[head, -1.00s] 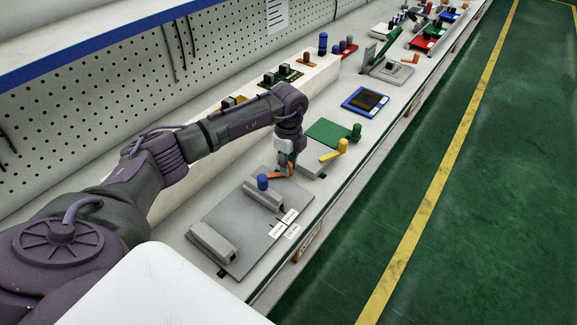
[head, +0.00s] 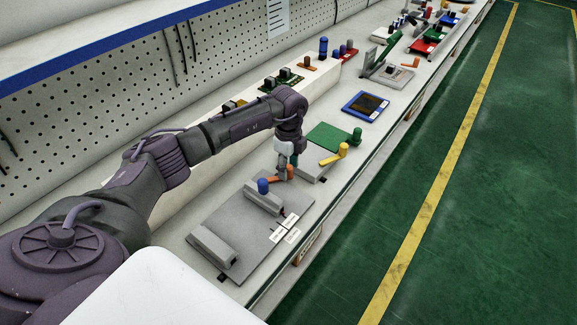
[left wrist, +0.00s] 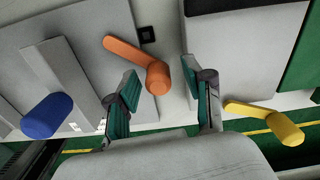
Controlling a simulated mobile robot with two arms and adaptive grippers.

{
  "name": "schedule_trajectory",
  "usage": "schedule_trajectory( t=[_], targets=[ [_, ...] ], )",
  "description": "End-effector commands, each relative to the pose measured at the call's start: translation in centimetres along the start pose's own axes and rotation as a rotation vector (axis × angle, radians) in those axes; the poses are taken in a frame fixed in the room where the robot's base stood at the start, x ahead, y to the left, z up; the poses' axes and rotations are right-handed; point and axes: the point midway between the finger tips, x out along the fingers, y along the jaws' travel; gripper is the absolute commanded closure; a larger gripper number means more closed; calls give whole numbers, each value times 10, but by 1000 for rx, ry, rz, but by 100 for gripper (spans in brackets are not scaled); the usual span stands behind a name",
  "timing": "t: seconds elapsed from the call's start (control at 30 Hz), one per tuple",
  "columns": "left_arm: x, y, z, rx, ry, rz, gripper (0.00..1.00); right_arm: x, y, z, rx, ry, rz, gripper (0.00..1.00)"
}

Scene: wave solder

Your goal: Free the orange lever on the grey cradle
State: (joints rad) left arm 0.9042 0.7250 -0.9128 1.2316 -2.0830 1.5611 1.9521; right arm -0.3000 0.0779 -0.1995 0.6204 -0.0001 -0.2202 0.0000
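The orange lever (head: 277,179) lies at the far end of the grey cradle (head: 240,222), a flat plate with two raised grey bars. In the left wrist view the lever's arm (left wrist: 133,53) points up and left from its round knob (left wrist: 158,78). My left gripper (head: 287,168) is low over the lever. In the left wrist view its teal-padded fingers (left wrist: 162,100) are apart, with the knob between them, closer to the left finger. Whether a finger touches the knob cannot be told. My right gripper is in neither view.
A blue-knobbed lever (head: 263,186) stands by the cradle's farther bar. A yellow lever (head: 336,155) on another grey plate stands close beyond my gripper. A green board (head: 328,136) and a blue-framed panel (head: 365,104) lie farther along. The bench's front edge borders the green floor.

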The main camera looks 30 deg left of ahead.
Motion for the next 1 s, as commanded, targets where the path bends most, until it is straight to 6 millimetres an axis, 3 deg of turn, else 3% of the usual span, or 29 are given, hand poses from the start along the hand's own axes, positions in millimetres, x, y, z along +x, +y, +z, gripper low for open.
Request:
schedule_trajectory(
  t=[0.27,0.8,1.0],
  targets=[
    [-4,0,-1,2,1,1,49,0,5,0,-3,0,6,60],
    [-102,-1,0,2,0,-2,49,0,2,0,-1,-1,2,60],
    [-118,0,0,0,1,1,49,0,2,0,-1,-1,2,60]
  ],
)
